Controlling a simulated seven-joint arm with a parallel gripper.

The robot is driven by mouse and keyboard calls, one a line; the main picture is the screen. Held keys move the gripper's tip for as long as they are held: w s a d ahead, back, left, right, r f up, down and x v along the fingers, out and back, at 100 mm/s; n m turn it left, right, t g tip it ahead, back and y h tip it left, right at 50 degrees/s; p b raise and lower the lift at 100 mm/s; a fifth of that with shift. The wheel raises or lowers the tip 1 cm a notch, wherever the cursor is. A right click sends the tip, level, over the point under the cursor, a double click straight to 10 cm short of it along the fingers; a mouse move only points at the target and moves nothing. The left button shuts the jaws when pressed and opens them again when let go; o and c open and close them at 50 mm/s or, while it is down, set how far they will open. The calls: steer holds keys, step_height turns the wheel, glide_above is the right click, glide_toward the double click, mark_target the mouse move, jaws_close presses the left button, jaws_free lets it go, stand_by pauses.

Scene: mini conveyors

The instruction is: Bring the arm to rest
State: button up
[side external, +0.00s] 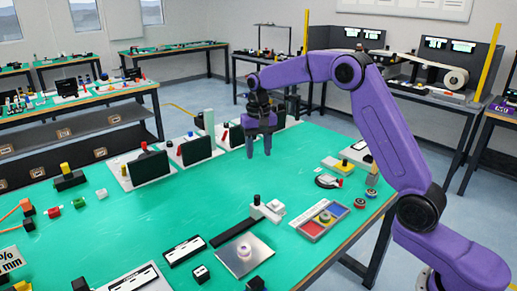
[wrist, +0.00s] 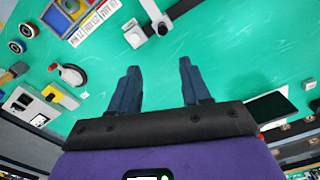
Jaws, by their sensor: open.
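My gripper (side external: 259,152) hangs from the purple arm above the far half of the green table (side external: 150,213), pointing down. The gripper is open and holds nothing. In the side view the fingertips look a little above the tabletop, but their exact height is hard to tell.
Black-screened mini conveyor units (side external: 197,149) stand along the far edge, close to the gripper. A tray with coloured squares (side external: 324,220), a silver plate (side external: 243,255) and a white-and-black device (side external: 265,209) lie nearer. The table's middle is mostly clear.

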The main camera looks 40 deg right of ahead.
steer(key=s+a+r+n, duration=0.1)
steer(key=s+a+n, duration=0.35)
steer(key=s, duration=0.55)
steer(key=s+a+r+n, duration=0.2)
steer(key=s+a+n, duration=0.3)
steer(key=s, duration=0.5)
steer(key=s+d+f+n, duration=0.1)
steer(key=s+n, duration=0.3)
steer(key=s, duration=0.7)
steer(key=s+d+f+n, duration=0.2)
steer(key=s+d+n, duration=0.1)
steer(key=s, duration=0.8)
steer(key=shift+d+f+n, duration=0.2)
steer(key=shift+d+n, duration=0.1)
steer(key=shift+n, duration=0.05)
